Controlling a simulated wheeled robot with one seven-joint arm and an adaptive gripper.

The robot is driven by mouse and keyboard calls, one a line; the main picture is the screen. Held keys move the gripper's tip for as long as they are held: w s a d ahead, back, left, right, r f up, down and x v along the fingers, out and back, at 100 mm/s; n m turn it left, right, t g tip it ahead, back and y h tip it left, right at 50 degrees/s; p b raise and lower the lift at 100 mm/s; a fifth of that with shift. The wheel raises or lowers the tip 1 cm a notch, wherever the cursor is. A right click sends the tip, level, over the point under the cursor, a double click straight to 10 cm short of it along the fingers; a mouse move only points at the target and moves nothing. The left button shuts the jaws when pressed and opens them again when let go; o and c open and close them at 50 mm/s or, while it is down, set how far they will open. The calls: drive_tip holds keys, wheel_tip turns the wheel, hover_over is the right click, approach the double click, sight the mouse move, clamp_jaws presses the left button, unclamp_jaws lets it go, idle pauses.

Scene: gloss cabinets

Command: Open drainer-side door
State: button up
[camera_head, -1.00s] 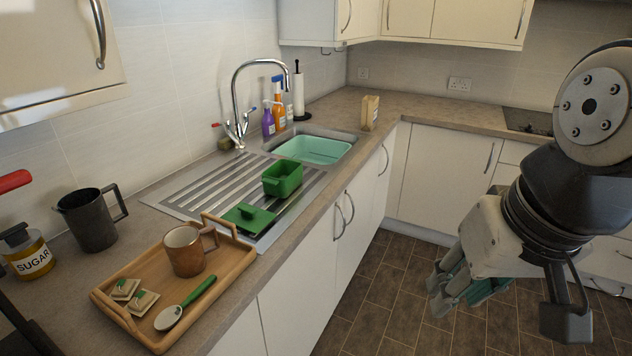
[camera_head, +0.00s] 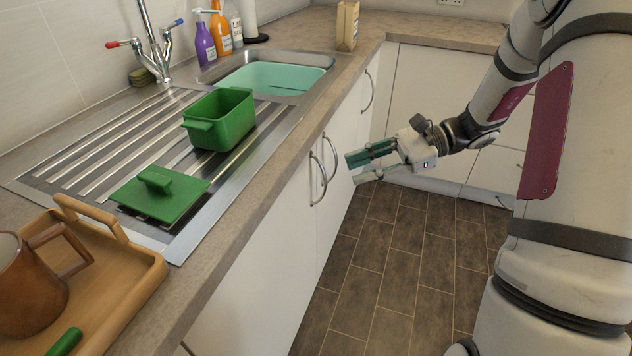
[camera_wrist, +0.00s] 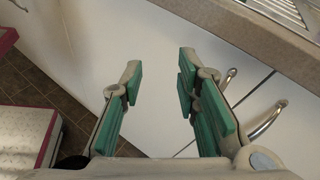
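The drainer-side door (camera_head: 262,262) is a white cabinet door below the draining board (camera_head: 95,160). It looks shut. Its curved metal handle (camera_head: 319,181) stands beside the handle of the neighbouring door (camera_head: 331,158). My gripper (camera_head: 354,169) is open and empty, to the right of both handles and apart from them, with its green-padded fingers pointing at the cabinet front. In the wrist view my gripper (camera_wrist: 158,72) faces blank white door, and the drainer-side handle (camera_wrist: 266,121) and the other handle (camera_wrist: 229,82) lie beyond the right finger.
The worktop edge (camera_head: 225,222) runs above the doors. It carries a wooden tray (camera_head: 128,288) with a mug, a green tub (camera_head: 222,120) and its green lid (camera_head: 160,193). Another handled door (camera_head: 368,92) is farther along. The tiled floor (camera_head: 385,265) before the doors is clear.

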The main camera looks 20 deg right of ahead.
drive_tip(key=w+d+f+m+t+y+b, duration=0.1)
drive_tip(key=w+d+f+m+t+b, duration=0.1)
drive_tip(key=w+d+f+m+t, duration=0.3)
drive_tip(key=w+d+f+m+t+y+b, duration=0.1)
drive_tip(key=d+f+b, duration=0.15)
drive_tip(key=f, duration=0.45)
drive_tip(key=b, duration=0.2)
hover_over(324, 198)
drive_tip(key=shift+w+r, duration=0.1)
drive_tip(key=shift+w, duration=0.2)
drive_tip(key=shift+c, duration=0.3)
clamp_jaws()
